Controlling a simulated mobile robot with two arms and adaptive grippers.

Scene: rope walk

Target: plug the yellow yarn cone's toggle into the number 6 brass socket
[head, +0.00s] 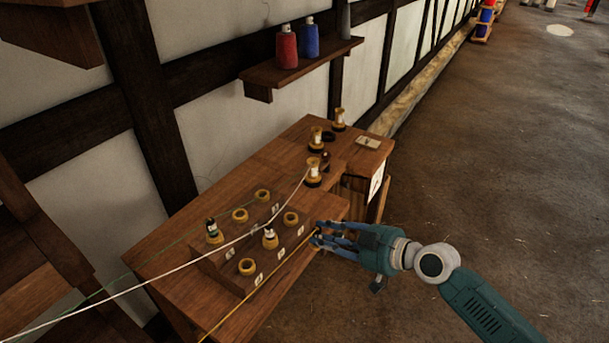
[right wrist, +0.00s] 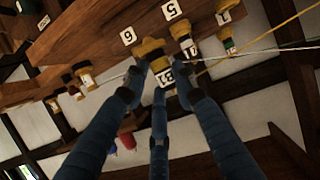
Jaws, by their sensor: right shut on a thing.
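My right gripper (head: 318,236) is at the right front edge of the wooden socket bench, level with the nearer row of brass sockets. It is shut on the yellow yarn's toggle, mostly hidden by the fingers. The taut yellow yarn (head: 262,287) runs from it to the lower left; this yarn also shows in the right wrist view (right wrist: 270,32). The number 6 label (right wrist: 128,36) is readable in the right wrist view, with a brass socket (right wrist: 150,46) near it, just past the fingertips. The yellow cone and my left gripper are out of view.
Other brass sockets (head: 247,266) stand in two rows; two hold toggles, one with a green band (head: 214,230). A white yarn (head: 190,255) crosses over the bench to a toggle (head: 313,172) on the rear part. A wall shelf (head: 262,78) holds red and blue cones.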

